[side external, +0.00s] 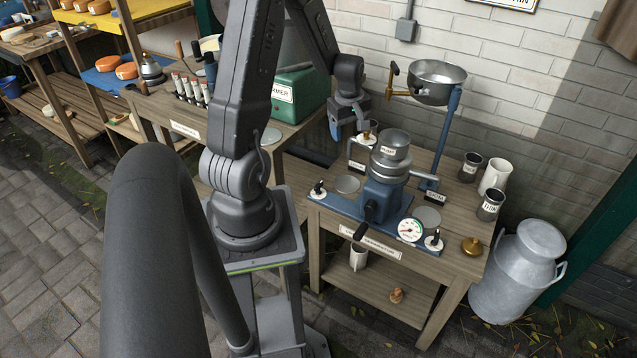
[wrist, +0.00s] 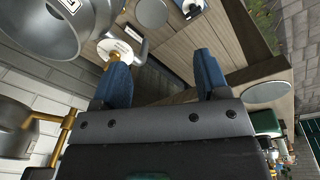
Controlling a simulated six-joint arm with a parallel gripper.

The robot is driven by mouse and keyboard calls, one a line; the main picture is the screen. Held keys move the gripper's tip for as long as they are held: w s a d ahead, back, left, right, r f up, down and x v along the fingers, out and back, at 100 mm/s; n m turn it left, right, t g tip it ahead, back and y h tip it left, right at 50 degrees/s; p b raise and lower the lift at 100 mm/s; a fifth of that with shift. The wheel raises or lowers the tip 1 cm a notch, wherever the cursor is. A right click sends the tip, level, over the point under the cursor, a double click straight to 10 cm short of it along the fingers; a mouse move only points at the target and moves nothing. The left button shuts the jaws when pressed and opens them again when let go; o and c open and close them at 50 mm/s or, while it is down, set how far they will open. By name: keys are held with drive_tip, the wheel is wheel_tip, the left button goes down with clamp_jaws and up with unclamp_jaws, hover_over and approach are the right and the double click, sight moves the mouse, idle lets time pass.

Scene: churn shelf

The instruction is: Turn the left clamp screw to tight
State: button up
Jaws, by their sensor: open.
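A black-handled screw on a white disc (side external: 318,189) stands at the left end of the blue base (side external: 398,231). In the wrist view, part of this dark screw on its white disc (wrist: 191,7) shows at the top edge. A similar screw (side external: 434,240) stands at the base's right end. My gripper (side external: 348,127) is above the back left of the bench, up and behind the left screw and apart from it. Its blue fingers (wrist: 160,63) are spread and empty. The left screw's turn marks are too small to read.
A grey-topped machine (side external: 388,165) with a crank stands mid-base. Beside my left finger is a white marked disc with a brass stem (wrist: 113,49). A metal bowl (side external: 436,82) on a blue post stands behind.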

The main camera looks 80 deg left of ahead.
sight(318, 184)
drive_tip(key=s+a+f+n+h, duration=0.1)
drive_tip(key=s+a+f+n, duration=0.55)
drive_tip(key=f, duration=0.35)
drive_tip(key=shift+m+g, duration=0.4)
drive_tip(key=shift+m, duration=0.05)
wheel_tip(318, 184, down, 14)
drive_tip(key=shift+d+r, duration=0.1)
drive_tip(key=shift+r, duration=0.1)
drive_tip(key=shift+c, duration=0.3)
drive_tip(key=c, duration=0.9)
drive_tip(key=shift+o, duration=0.2)
